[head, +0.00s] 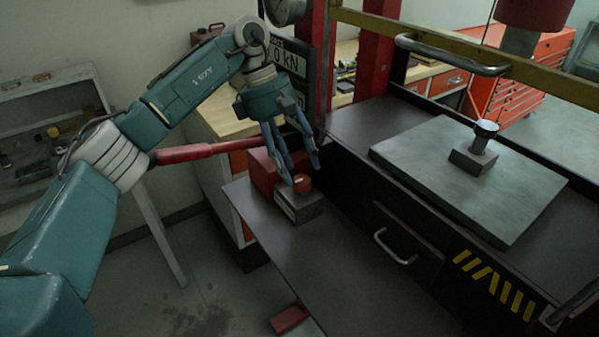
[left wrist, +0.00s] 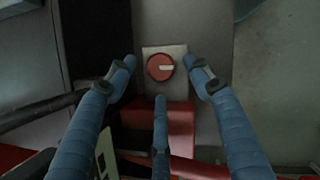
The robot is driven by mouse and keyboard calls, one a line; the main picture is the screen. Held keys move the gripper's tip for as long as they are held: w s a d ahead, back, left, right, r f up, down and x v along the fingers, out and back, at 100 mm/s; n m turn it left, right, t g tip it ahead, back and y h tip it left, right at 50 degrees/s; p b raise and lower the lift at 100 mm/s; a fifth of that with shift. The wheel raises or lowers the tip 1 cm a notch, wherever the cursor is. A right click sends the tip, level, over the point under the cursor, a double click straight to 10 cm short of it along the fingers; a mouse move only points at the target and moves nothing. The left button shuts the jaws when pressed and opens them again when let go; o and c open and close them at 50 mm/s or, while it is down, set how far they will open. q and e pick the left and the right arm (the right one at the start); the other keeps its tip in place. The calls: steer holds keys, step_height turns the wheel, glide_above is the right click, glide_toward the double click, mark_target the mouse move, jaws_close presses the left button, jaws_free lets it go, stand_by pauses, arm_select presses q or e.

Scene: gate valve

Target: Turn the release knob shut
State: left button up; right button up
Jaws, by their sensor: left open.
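The release knob (head: 302,182) is a round red knob on top of a grey block (head: 299,206) on the dark shelf beside the press. In the left wrist view the knob (left wrist: 160,67) is seen from above, with a white mark lying level and reaching to the right. My left gripper (head: 302,173) points down at the knob. Its three blue fingers are spread open, with one on each side of the knob and one below it in the left wrist view. The fingers look apart from the knob, though exact clearance is hard to tell. My right gripper is out of view.
A red pump body (head: 262,172) stands next to the block, with a long red lever (head: 200,152) reaching left. The dark press bench (head: 350,130) rises to the right and carries a grey plate (head: 415,160). The shelf's front part (head: 330,270) is clear.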

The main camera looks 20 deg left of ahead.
arm_select(q)
steer(key=v, duration=0.9)
steer(key=shift+s+r, duration=0.1)
